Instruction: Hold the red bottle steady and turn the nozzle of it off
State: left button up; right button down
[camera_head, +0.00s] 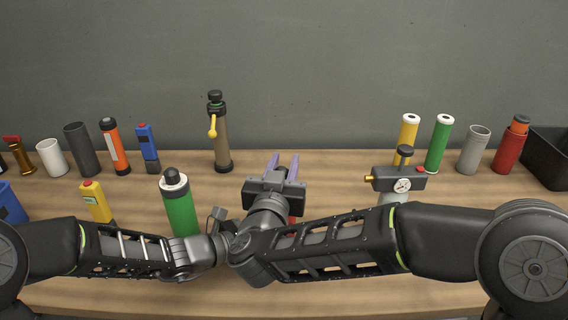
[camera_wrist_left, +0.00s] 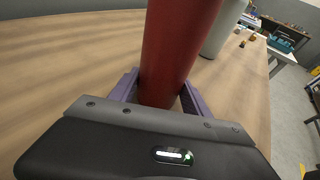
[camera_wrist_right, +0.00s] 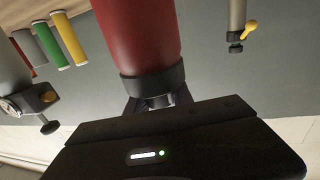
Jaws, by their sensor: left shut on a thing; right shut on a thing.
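The red bottle (camera_wrist_left: 182,40) stands between the purple fingers of my left gripper (camera_wrist_left: 160,92), which is shut on its lower body. In the right wrist view the bottle (camera_wrist_right: 138,35) appears upside down with a black collar at its top end. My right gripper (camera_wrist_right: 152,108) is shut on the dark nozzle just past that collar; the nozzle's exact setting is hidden. In the head view my right gripper (camera_head: 283,168) covers most of the bottle, and only a sliver of red shows below it. My left gripper is mostly hidden there behind the right arm.
A green bottle (camera_head: 181,208) stands close to my left forearm. A grey canister with a gauge valve (camera_head: 399,181) stands to the right. A brown bottle with a yellow lever (camera_head: 222,140) is behind. Several cylinders line the back, and a black bin (camera_head: 549,155) is far right.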

jog(key=c, duration=1.1)
grip_release()
jog(key=shift+s, duration=0.1)
jog(key=s+a, duration=0.2)
jog(key=s, duration=0.9)
jog(key=shift+s, duration=0.35)
jog(key=shift+a, duration=0.1)
pick_arm(q)
jog(key=o, duration=1.1)
jog(key=shift+c, duration=0.2)
